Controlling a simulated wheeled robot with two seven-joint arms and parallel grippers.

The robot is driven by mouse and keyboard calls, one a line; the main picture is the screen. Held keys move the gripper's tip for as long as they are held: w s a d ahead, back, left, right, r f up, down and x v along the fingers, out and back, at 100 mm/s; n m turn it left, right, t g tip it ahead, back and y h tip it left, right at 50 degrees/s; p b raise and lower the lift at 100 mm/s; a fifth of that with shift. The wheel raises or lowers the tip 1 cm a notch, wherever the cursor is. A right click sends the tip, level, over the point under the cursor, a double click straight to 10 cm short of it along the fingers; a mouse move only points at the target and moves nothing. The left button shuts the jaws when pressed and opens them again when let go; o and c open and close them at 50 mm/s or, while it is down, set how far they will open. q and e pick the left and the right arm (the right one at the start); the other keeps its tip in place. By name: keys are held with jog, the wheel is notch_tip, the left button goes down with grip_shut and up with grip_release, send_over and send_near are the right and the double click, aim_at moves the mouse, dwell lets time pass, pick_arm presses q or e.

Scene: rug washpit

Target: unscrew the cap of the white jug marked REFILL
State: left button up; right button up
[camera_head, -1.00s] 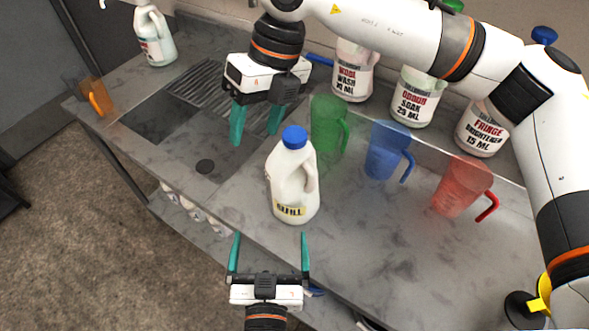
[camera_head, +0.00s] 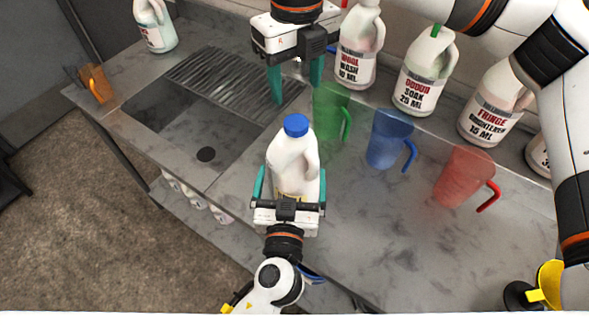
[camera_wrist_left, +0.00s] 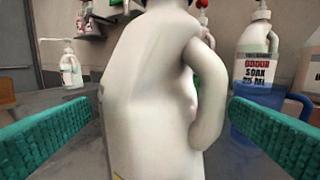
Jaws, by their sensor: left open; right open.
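The white jug (camera_head: 292,160) stands upright on the grey counter, with its blue cap (camera_head: 296,125) on top and its handle to the right. Its yellow REFILL label is mostly hidden behind my left gripper. My left gripper (camera_head: 290,190) is open, with one teal finger on either side of the jug's lower body. In the left wrist view the jug (camera_wrist_left: 150,90) fills the middle between the two fingers, with gaps showing on both sides; the cap is nearly all cut off.
Green (camera_head: 328,112), blue (camera_head: 388,140) and red (camera_head: 463,178) measuring cups stand to the right of the jug. Wool Wash (camera_head: 357,50), Odour Soak (camera_head: 424,75) and Fringe Brightener (camera_head: 492,108) jugs line the back. An orange cup (camera_head: 97,85) stands far left. The drain grate (camera_head: 230,80) is clear.

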aim_at(297, 122)
pick_arm(q)
jog(key=shift+w, duration=0.45)
jog(key=shift+c, duration=0.3)
jog(key=c, duration=1.2)
jog(key=shift+c, duration=1.3)
pick_arm(e)
jog(key=m, duration=0.9)
jog(key=shift+m, duration=0.3)
jog(key=m, duration=0.8)
jog(key=shift+f, duration=4)
